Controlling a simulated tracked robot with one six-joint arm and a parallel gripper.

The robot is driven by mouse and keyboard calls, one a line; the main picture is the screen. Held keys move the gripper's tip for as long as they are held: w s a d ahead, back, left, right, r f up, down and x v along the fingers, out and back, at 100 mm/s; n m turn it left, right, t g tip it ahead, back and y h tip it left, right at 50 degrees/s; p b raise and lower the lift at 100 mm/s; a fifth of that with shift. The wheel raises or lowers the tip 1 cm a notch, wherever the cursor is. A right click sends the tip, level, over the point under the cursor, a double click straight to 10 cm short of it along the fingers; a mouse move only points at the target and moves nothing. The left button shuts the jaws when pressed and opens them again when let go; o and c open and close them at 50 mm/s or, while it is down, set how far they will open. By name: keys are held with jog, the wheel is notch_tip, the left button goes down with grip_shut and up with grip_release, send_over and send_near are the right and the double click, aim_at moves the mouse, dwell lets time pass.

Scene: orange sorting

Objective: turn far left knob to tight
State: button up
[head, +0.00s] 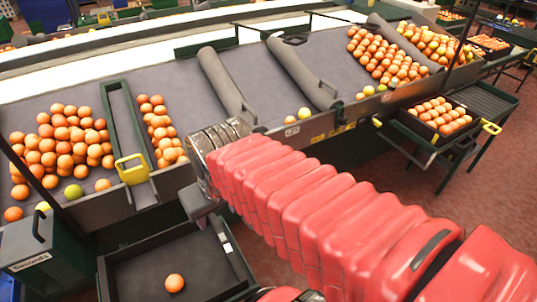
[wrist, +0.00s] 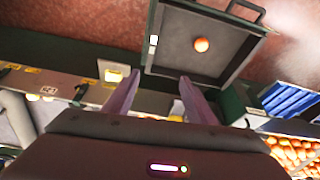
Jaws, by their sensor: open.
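No knob shows clearly in the head view, where my red-sleeved arm covers part of the table's front panel. In the wrist view a pale square with a yellowish edge (wrist: 113,72) is on the front panel, left of my gripper; I cannot tell whether it is a knob. A small white label (wrist: 50,90) sits further left, and also shows in the head view (head: 292,131). My gripper (wrist: 157,85) is open, with two purple-grey fingers apart and nothing between them. In the head view its fingers are mostly hidden beyond the arm's end.
A dark crate (head: 105,276) holding one orange stands below the front edge. A green bin (head: 42,262) marked Seconds is left of it. A yellow handle (head: 132,169) is on a green channel between orange piles. A crate of oranges (head: 401,121) stands right, beside open floor.

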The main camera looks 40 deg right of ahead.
jog(key=w+d+f+m+t+h, duration=0.1)
jog(key=w+d+f+t+h, duration=0.15)
jog(key=d+f, duration=3.45)
jog(key=w+a+r+n+t+h, duration=0.1)
jog(key=w+r+n+t, duration=0.2)
jog(key=w+r+t, duration=0.5)
notch_tip(320, 180, up, 4)
jog(key=t, duration=0.3)
jog(key=shift+w+a+r+n, duration=0.15)
jog(key=shift+a+r+n, duration=0.05)
jog(key=shift+a+n, duration=0.15)
jog(key=shift+h, duration=0.25)
